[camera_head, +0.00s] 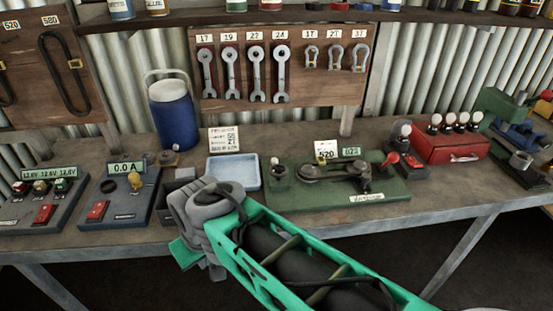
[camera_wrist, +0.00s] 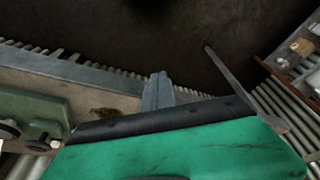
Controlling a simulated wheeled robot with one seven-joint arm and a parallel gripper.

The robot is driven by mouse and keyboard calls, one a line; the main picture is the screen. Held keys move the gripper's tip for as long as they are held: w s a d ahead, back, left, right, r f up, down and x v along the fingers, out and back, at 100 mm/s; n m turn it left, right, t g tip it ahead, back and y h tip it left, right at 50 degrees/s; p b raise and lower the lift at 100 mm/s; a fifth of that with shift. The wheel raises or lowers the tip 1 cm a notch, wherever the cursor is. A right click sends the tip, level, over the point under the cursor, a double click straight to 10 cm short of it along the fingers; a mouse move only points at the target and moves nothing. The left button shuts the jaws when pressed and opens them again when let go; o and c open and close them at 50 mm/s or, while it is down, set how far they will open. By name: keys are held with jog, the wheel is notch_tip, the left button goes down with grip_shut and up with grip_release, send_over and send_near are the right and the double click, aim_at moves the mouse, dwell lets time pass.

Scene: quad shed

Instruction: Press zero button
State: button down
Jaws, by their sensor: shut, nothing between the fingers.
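No button with a readable zero label shows. A dark blue panel (camera_head: 122,211) at the left of the bench has a display (camera_head: 127,167) reading 0.0 A, a yellow knob (camera_head: 135,180) and a red switch (camera_head: 97,210). A green board (camera_head: 385,193) at the centre right carries a dark mechanism, small knobs and a display (camera_head: 350,152); part of a green board also shows in the wrist view (camera_wrist: 28,112). My gripper (camera_head: 186,252) is shut and empty at the bench's front edge, right of the panel. Its fingertips are hard to make out.
A three-display panel (camera_head: 40,203) stands far left. A blue tray (camera_head: 234,173), a grey box (camera_head: 177,187) and a blue jug (camera_head: 173,113) stand near my wrist. A red box with bulbs (camera_head: 450,147) is at right. Wrenches hang on a board (camera_head: 215,97) behind.

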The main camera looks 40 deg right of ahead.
jog(key=w+d+r+m+t+p, duration=0.1)
jog(key=w+d+r+m+p, duration=0.1)
jog(key=w+d+r, duration=0.5)
notch_tip(320, 180, up, 4)
jog(key=m+t+p, duration=0.5)
jog(key=m, duration=0.2)
send_over(277, 161)
notch_tip(277, 161, down, 9)
jog(key=b, duration=0.6)
jog(key=shift+r, duration=0.15)
jog(key=shift+f+b, duration=0.4)
jog(key=shift+f, duration=0.05)
